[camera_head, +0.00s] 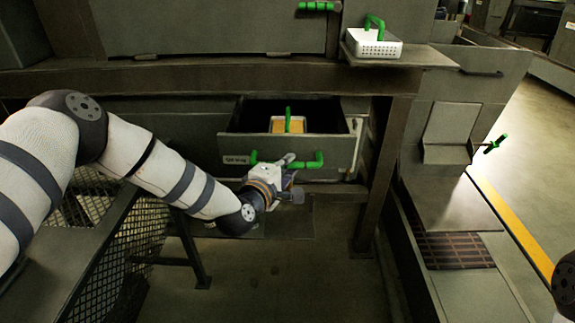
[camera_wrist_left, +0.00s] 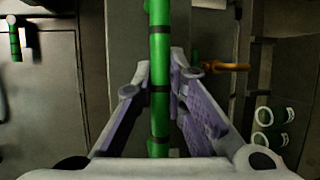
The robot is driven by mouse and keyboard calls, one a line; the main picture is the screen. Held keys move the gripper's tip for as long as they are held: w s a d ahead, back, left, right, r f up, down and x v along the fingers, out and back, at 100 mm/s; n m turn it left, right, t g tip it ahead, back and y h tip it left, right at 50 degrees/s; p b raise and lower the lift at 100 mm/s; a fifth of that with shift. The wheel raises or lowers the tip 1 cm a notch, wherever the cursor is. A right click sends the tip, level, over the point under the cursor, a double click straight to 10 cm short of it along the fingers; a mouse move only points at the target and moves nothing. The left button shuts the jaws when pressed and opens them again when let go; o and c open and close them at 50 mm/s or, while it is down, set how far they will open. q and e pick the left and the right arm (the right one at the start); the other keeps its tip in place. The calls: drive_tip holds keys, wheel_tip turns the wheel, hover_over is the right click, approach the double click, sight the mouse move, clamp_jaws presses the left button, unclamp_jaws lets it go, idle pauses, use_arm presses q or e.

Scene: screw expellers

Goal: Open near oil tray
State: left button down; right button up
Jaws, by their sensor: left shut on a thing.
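The near oil tray (camera_head: 338,147) is a grey metal drawer under the machine. It stands pulled out, and its dark inside shows from above. A bar handle with green grips (camera_head: 308,163) runs across its front; it also shows in the left wrist view as a green bar with dark bands (camera_wrist_left: 159,45). My left gripper (camera_head: 286,162) is at the middle of this handle, and in the left wrist view its fingers (camera_wrist_left: 160,85) are on both sides of the bar, shut on it. My right gripper is out of view.
Inside the tray is a yellow item (camera_head: 278,125) with an upright green handle (camera_head: 288,117). A white perforated basket (camera_head: 374,46) stands on a shelf above right. A steel post (camera_head: 378,190) is right of the tray. A mesh-sided frame (camera_head: 100,230) is below my left arm.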

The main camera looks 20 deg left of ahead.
use_arm(q)
drive_tip(key=c, duration=1.6)
unclamp_jaws()
drive_tip(key=v, duration=1.2)
drive_tip(key=shift+d+f, duration=0.1)
